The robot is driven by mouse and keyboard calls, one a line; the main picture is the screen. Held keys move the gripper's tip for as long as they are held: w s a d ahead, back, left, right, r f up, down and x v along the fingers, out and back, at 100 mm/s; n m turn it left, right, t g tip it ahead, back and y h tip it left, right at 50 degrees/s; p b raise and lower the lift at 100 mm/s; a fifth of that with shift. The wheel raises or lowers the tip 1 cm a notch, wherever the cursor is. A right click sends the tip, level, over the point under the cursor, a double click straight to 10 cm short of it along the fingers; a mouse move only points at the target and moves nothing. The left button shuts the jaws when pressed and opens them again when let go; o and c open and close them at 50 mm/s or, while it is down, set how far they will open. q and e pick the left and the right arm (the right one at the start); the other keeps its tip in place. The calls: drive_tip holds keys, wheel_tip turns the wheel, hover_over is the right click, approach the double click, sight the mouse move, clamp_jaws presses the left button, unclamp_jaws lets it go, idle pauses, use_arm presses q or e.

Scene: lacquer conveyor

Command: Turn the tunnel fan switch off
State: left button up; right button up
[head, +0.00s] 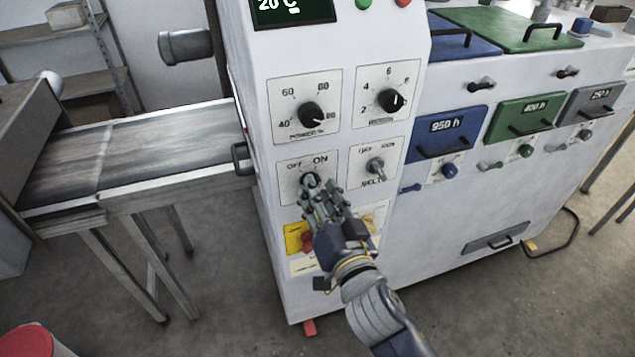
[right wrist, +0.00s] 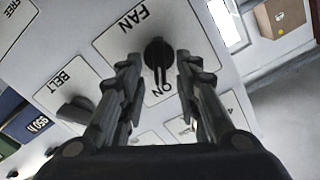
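The fan switch (head: 310,179) is a dark knob on a white plate marked OFF and ON, low on the front of the white machine. In the right wrist view the knob (right wrist: 157,54) sits beside the word FAN, with its bar pointing towards ON. The OFF mark is hidden there. My right gripper (head: 322,196) is at the switch, covering the lower part of its plate. Its two fingers (right wrist: 158,68) are apart, one on each side of the knob, with a gap showing on both sides. My left gripper is not in view.
The belt switch (head: 375,167) is just right of the fan switch. Two dials, the left one (head: 312,115) and the right one (head: 391,101), sit above. A yellow label and red button (head: 308,241) lie below, partly behind my gripper. A conveyor (head: 170,140) runs left.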

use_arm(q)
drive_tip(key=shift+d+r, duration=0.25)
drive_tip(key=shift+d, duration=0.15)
use_arm(e)
drive_tip(key=shift+x, duration=0.85)
drive_tip(key=shift+c, duration=0.2)
clamp_jaws()
